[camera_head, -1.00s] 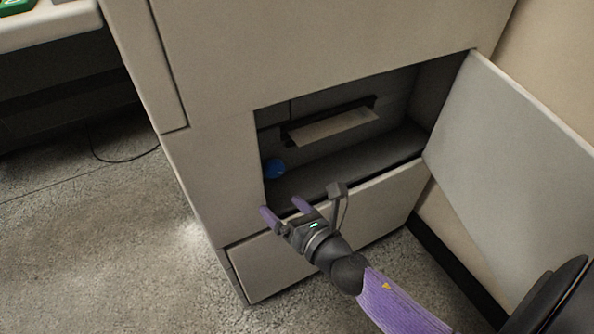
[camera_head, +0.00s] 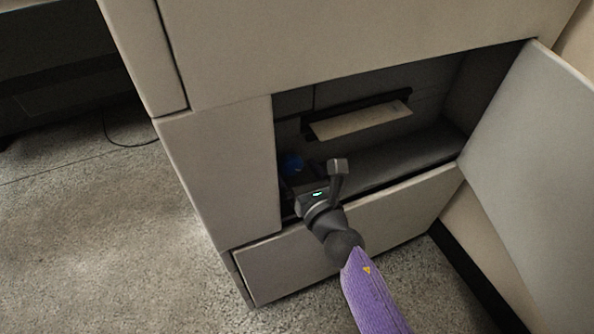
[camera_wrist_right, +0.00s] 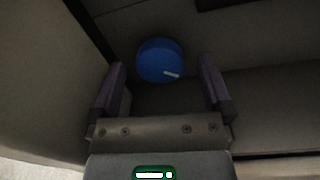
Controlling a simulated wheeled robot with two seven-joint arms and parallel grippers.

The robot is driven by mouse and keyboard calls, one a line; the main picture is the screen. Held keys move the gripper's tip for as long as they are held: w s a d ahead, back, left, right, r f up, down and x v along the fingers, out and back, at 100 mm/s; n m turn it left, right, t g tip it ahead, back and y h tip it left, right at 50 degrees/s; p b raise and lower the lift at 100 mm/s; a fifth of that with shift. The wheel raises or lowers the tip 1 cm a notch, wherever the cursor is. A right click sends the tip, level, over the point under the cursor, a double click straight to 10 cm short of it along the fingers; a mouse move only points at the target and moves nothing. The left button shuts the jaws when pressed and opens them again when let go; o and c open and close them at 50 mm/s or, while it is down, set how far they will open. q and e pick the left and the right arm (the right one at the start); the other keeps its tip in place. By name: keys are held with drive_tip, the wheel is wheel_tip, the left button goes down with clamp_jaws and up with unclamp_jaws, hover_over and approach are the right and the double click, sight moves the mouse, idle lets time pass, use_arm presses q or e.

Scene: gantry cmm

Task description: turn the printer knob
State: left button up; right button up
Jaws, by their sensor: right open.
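The blue knob (camera_head: 291,164) sits at the left inside the printer's open compartment. In the right wrist view the round knob (camera_wrist_right: 160,61) carries a short white mark at its lower right. My right gripper (camera_wrist_right: 160,85) is open, with one purple finger on each side of the knob's lower part in that view. I cannot tell whether the fingers touch it. In the head view my right gripper (camera_head: 296,180) reaches into the compartment just below the knob, and its fingers are largely hidden. My left gripper is not in view.
The printer's door (camera_head: 535,140) stands swung open on the right. A sheet of paper (camera_head: 360,121) sticks out of a slot above and right of the knob. A drawer front (camera_head: 350,235) lies below.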

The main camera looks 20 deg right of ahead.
drive_tip(key=c, duration=1.3)
drive_tip(key=shift+o, duration=0.2)
